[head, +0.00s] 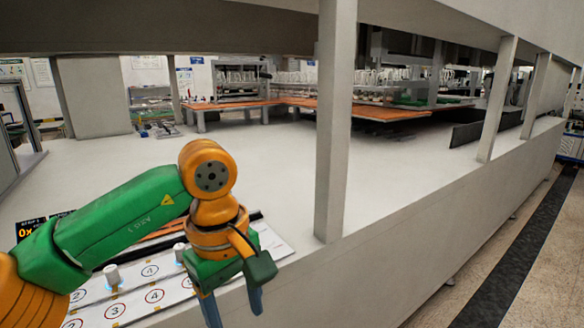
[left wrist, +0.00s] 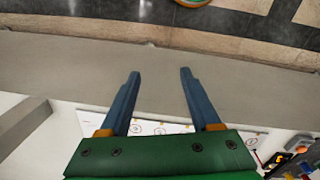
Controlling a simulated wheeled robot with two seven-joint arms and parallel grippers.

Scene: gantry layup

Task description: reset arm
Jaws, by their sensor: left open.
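My left arm, green and orange, comes in from the left in the head view. Its gripper (head: 232,308) points down over the near wall of the gantry, just right of a white numbered board (head: 135,297). In the left wrist view the two blue fingers of the left gripper (left wrist: 158,95) are spread apart with nothing between them. Beyond the fingertips is the bare grey wall top (left wrist: 75,75). My right gripper is in neither view.
A grey post (head: 335,120) rises from the wall to the right of my arm. Orange-topped tables (head: 365,108) stand far back. The pale floor (head: 280,160) inside the gantry is mostly clear.

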